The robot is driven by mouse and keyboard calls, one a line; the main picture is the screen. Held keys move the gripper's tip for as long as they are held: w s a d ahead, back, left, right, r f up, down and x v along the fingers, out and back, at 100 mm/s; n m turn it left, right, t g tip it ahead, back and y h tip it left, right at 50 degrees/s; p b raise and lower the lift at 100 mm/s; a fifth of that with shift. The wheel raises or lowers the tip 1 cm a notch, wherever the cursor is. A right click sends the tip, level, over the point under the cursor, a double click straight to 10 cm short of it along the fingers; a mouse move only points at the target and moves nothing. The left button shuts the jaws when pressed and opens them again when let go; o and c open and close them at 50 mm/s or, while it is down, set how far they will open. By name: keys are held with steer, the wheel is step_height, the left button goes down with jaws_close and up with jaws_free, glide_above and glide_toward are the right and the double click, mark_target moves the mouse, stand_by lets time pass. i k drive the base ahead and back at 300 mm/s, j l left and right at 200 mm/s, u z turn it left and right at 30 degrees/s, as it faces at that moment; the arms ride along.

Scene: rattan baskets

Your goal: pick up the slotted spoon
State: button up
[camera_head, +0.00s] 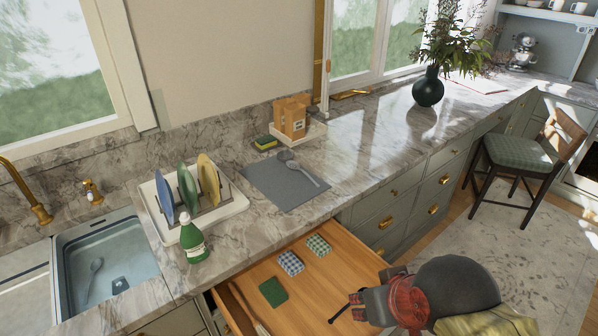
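A grey spoon-like utensil (302,169) lies on a dark grey mat (270,188) on the marble counter, its round head toward the back left and its handle toward the front right. A second grey spoon-like utensil (94,272) lies in the sink basin at the left. Slots are too small to make out on either. My gripper (342,308) is at the lower right, over the right part of the open drawer, well apart from both utensils. A thin dark part shows at its tip; its finger opening is not clear. Nothing is seen held in it.
The open wooden drawer (325,283) holds folded cloths (291,263) and long utensils (246,306). A dish rack (207,207) with plates and a green bottle (193,240) stand left of the mat. A sponge (265,142) and boxed tray (303,134) are behind. The right counter is clear before the vase (428,90).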

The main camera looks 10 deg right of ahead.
mark_target(293, 164)
steer(key=l+u, duration=0.2)
steer(key=u, duration=0.5)
steer(key=l+u, duration=0.4)
steer(key=l, duration=0.65)
steer(key=l+u, duration=0.4)
steer(key=l, duration=0.7)
steer(key=i+l, duration=0.1)
steer(key=l, duration=1.2)
steer(key=i, duration=0.15)
